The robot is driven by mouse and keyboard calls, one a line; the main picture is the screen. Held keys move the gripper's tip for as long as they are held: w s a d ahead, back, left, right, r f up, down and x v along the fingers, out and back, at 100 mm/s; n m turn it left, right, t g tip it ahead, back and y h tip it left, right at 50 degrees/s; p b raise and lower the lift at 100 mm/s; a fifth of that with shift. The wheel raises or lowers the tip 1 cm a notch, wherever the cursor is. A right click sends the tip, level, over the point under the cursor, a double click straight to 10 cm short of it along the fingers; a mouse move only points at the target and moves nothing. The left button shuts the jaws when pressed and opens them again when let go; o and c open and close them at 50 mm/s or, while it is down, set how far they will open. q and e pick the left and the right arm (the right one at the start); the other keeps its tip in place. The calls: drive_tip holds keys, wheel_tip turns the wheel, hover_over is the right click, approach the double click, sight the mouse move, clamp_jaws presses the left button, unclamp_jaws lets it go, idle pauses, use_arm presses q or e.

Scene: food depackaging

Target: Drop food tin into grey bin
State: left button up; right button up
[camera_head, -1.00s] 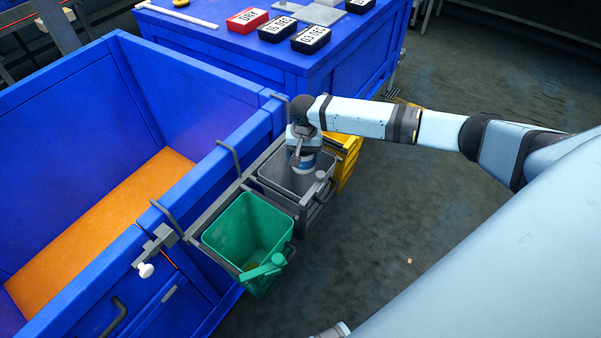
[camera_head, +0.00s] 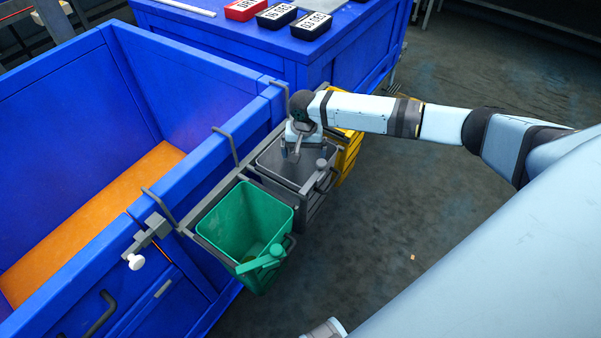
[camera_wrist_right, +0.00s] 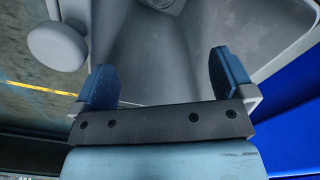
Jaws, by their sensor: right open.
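The grey bin (camera_head: 274,168) hangs on a rail beside the blue crate wall, between the green and yellow bins. My right gripper (camera_head: 301,156) points down over its opening. In the right wrist view, the two blue-padded fingers of my right gripper (camera_wrist_right: 163,78) stand wide apart with nothing between them. The grey bin's inner wall (camera_wrist_right: 172,48) shows beyond the fingers. My left gripper is not in view.
The green bin (camera_head: 240,220) hangs in front of the grey bin, and the yellow bin (camera_head: 350,150) behind it. The blue crate (camera_head: 150,210) with an orange floor is at left. Labelled trays (camera_head: 277,16) stand on a blue bench at the back. Dark floor at right is open.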

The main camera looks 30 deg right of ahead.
wheel_tip(320, 180, up, 14)
drive_tip(key=p, duration=0.1)
idle(0.4)
drive_tip(key=shift+f, duration=0.1)
